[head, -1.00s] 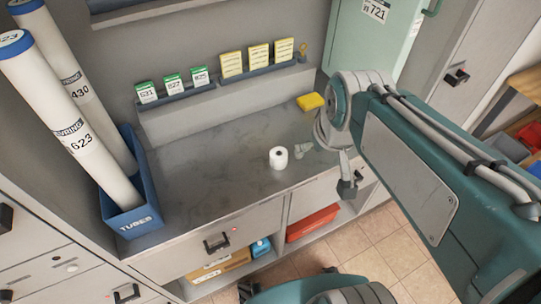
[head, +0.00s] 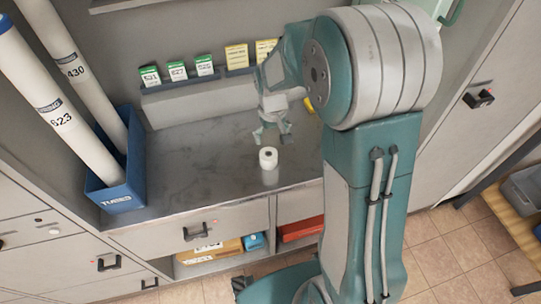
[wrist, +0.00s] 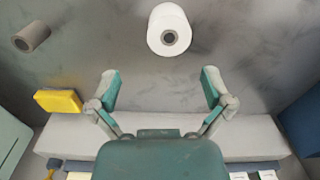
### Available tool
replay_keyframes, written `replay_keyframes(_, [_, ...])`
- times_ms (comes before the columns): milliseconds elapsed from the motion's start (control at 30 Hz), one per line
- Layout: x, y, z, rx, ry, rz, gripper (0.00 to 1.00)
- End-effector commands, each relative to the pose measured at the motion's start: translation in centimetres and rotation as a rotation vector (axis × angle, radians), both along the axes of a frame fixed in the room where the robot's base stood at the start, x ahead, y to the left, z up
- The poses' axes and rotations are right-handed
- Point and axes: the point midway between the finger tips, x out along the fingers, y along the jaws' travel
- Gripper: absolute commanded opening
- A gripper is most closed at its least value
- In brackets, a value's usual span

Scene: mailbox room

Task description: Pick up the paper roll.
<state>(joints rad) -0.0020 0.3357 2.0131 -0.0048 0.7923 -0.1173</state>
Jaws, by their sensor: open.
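A small white paper roll (head: 268,158) stands upright on the grey countertop (head: 200,165), near its front edge. In the wrist view the roll (wrist: 169,30) shows at the top centre with its dark core hole facing the camera. My gripper (head: 272,135) is just behind the roll in the head view, pointing down. In the wrist view my gripper (wrist: 161,85) has its two fingers spread wide and nothing between them. The roll lies beyond the fingertips, apart from them.
A blue bin (head: 118,185) with tall tubes stands at the left of the counter. Cards (head: 178,72) line a ledge at the back. A yellow block (wrist: 59,101) and a grey cylinder (wrist: 31,37) show in the wrist view. Counter around the roll is clear.

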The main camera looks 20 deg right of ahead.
Motion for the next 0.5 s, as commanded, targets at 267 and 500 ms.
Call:
replay_keyframes(267, [-0.1,-0.2,-4.2,0.003,0.003,0.002,1.0])
replay_keyframes(500, [-0.4,-0.4,-6.8,0.007,0.005,0.001,1.0])
